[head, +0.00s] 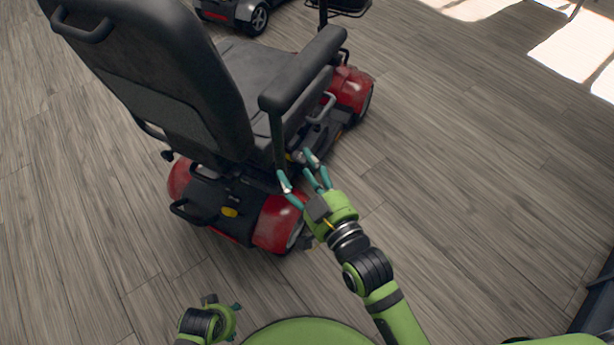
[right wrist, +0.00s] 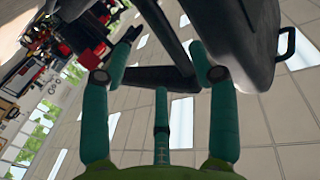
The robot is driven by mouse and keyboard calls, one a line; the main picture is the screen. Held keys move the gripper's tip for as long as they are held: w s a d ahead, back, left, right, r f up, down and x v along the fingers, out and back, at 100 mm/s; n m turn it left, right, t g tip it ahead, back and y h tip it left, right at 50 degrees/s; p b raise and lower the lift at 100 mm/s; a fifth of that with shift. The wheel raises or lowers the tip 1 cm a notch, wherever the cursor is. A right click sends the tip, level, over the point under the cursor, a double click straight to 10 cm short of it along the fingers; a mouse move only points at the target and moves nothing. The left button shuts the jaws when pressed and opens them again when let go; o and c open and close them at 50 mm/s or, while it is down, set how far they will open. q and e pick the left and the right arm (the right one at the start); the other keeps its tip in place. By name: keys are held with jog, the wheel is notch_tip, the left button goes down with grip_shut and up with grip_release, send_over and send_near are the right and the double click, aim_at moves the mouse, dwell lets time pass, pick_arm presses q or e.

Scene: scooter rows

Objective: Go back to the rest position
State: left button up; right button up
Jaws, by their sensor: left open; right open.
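My right gripper (head: 303,180) is open beside the rear right side of a red and black mobility scooter (head: 272,222), below its armrest (head: 303,68). I cannot tell whether a finger touches the scooter. In the right wrist view the open fingers (right wrist: 165,75) point up past the dark armrest and the seat back (right wrist: 245,45), with nothing held between them. My left gripper (head: 222,304) is low at the bottom of the head view, close to my green base, open and apart from the scooter.
The scooter's tall black seat back (head: 165,75) fills the upper left. Another scooter (head: 238,12) stands beyond it at the top. The grey plank floor (head: 480,180) is clear to the right. A dark edge (head: 597,295) shows at the lower right.

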jog(key=shift+v, duration=1.05)
